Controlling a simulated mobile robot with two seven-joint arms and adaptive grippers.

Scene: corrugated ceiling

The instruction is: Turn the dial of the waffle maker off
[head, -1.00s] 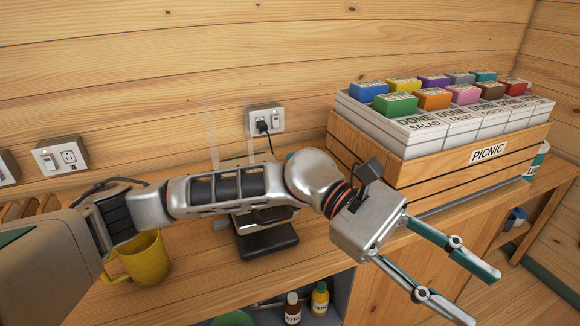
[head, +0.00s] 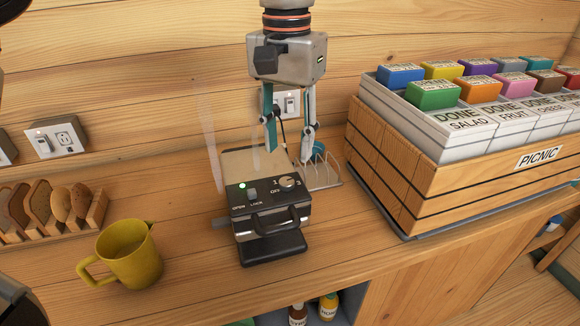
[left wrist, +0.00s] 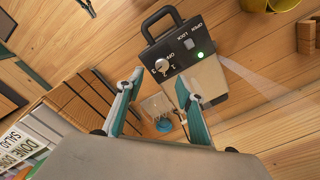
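The waffle maker (head: 266,222) is a black and metal box on the counter, with a front handle, a lit green light and an OPEN/LOCK switch. Its round silver dial (head: 290,182) sits at the top right of the panel beside the OFF mark; I cannot tell its exact setting. The dial also shows in the left wrist view (left wrist: 162,66). My left gripper (head: 289,153) points down above and behind the panel. Its fingers are apart and empty; in the left wrist view (left wrist: 160,80) they reach towards the dial side. My right gripper is not in view.
A yellow mug (head: 130,256) and a toast rack (head: 50,217) stand to the left. The wooden PICNIC crate (head: 450,180) with coloured containers stands at the right. A wall outlet (head: 289,103) is behind the gripper. Bottles (head: 328,305) sit on a shelf below the counter.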

